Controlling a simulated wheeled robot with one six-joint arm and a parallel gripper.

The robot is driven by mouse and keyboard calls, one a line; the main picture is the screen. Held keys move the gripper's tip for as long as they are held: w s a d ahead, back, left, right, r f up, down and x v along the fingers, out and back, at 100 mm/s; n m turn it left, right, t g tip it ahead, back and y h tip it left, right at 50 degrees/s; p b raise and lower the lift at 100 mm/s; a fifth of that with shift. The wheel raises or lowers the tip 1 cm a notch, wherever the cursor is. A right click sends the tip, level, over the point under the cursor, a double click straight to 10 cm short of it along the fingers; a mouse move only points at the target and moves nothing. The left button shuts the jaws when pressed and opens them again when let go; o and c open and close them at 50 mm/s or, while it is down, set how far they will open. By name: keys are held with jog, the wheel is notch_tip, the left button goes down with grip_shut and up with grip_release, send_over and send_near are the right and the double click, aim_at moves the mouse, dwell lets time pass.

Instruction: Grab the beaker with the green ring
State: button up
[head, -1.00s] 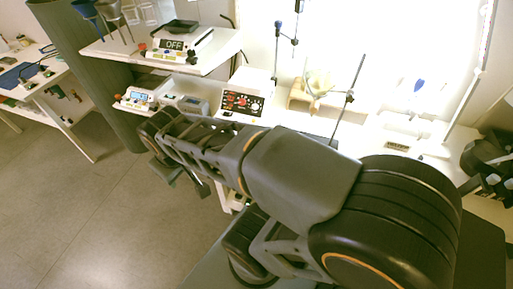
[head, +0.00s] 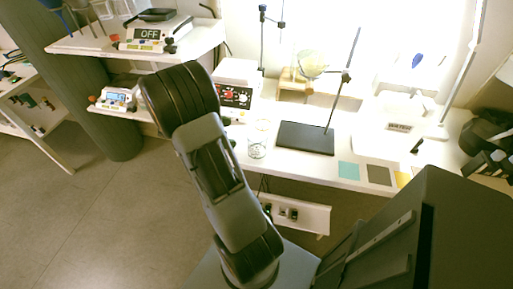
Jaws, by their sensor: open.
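Two clear glass vessels stand close together at the left part of the white bench, just right of my arm: a rear one (head: 262,126) and a front one (head: 257,148). They look like beakers, but I cannot make out a green ring on either. More glassware (head: 103,10) stands on the raised shelf at the upper left, cut by the picture's top edge. My arm rises from the bottom middle to the upper left, left of the glass vessels. My gripper does not show in the head view.
A black stand base with a rod (head: 305,138) sits right of the glass vessels. A white device with a red-knobbed panel (head: 236,95) stands behind them. Coloured squares (head: 348,170) lie along the bench front. A hotplate reading OFF (head: 150,35) is on the shelf.

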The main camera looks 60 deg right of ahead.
aim_at(265, 136)
jog(key=x, duration=1.1)
jog(key=shift+b, duration=0.3)
jog(key=shift+r, duration=0.1)
jog(key=c, duration=1.3)
